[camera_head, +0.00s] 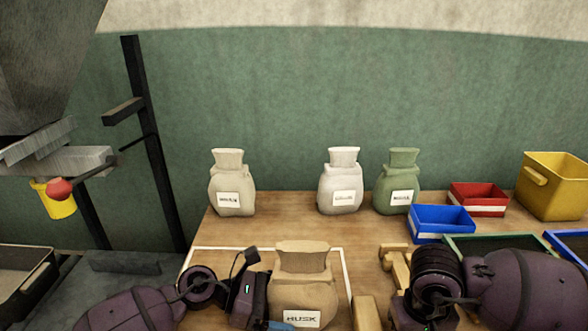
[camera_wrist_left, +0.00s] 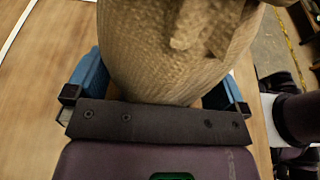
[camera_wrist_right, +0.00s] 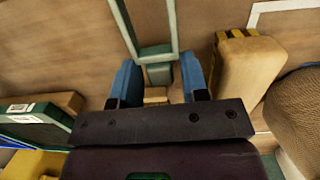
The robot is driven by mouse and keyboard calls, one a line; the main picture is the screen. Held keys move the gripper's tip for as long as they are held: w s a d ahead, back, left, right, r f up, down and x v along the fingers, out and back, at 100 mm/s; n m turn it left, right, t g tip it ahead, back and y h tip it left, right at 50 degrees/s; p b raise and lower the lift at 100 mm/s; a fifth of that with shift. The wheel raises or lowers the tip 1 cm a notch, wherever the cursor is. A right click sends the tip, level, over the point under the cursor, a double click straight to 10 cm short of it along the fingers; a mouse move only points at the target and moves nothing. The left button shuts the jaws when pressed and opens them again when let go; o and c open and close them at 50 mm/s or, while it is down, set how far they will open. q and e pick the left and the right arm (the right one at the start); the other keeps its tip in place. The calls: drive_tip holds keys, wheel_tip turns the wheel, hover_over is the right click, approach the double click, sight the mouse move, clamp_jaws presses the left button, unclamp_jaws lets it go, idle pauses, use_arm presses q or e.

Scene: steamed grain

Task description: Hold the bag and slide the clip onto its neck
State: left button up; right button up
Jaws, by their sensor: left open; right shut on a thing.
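The tan bag labelled HUSK (camera_head: 302,292) stands upright at the front middle of the table, its neck flared at the top. My left gripper (camera_wrist_left: 160,78) is open at the bag's left side, one blue finger on each side of the lower body in the left wrist view; contact cannot be told. My right gripper (camera_wrist_right: 160,68) is shut on the tab of a dark green U-shaped clip (camera_wrist_right: 158,52), its two prongs pointing away from the fingers. The clip is apart from the bag, which shows at the right edge of that view. The clip is hidden in the head view.
White (camera_head: 231,190), pale (camera_head: 341,190) and green (camera_head: 399,188) bags stand behind. Blue (camera_head: 443,222), red (camera_head: 478,199) and yellow (camera_head: 555,188) bins stand right. Wooden blocks (camera_head: 366,313) lie between the HUSK bag and my right arm. A white line surrounds the bag's area.

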use_arm(q)
drive_tip(key=shift+s+d+f, duration=0.1)
drive_tip(key=shift+d+f, duration=0.4)
drive_tip(key=shift+d, duration=0.15)
use_arm(e)
drive_tip(key=shift+f, duration=0.2)
use_arm(q)
drive_tip(key=shift+r, duration=0.1)
drive_tip(key=c, duration=0.5)
use_arm(e)
drive_tip(key=shift+r, duration=0.1)
